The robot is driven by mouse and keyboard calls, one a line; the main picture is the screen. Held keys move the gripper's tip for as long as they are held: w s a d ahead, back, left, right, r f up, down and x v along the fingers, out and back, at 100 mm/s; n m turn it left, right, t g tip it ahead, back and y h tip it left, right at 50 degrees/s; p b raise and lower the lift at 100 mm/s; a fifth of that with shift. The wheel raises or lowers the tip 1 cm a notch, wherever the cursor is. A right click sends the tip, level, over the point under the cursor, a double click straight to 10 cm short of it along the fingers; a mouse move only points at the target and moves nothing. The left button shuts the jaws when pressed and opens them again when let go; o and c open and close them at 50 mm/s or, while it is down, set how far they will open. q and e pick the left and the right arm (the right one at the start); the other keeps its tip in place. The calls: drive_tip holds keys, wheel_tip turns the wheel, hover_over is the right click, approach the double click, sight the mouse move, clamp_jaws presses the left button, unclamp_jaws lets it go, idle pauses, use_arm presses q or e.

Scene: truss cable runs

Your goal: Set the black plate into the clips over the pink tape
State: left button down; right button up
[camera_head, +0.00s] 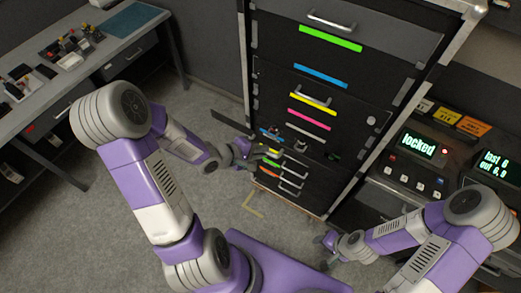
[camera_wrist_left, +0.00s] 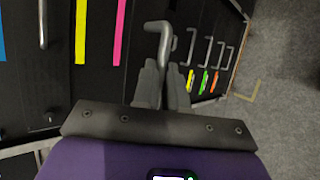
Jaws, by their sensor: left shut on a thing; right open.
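The pink tape (camera_head: 309,119) is a strip on the front of the black drawer cabinet; it also shows in the left wrist view (camera_wrist_left: 119,32). My left gripper (camera_head: 262,152) is at the cabinet front, below the tape. I cannot make out the clips or clearly identify the black plate. My right gripper (camera_head: 330,246) is open and empty, low in front of the cabinet.
A workbench (camera_head: 130,45) with parts stands at the left. A control panel (camera_head: 420,165) reading "locked" is at the right. Grey floor (camera_head: 215,100) is clear between bench and cabinet.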

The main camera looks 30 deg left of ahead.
drive_tip(key=shift+r+p, duration=1.25)
drive_tip(key=shift+r, duration=0.05)
idle(1.4)
drive_tip(key=shift+f, duration=0.1)
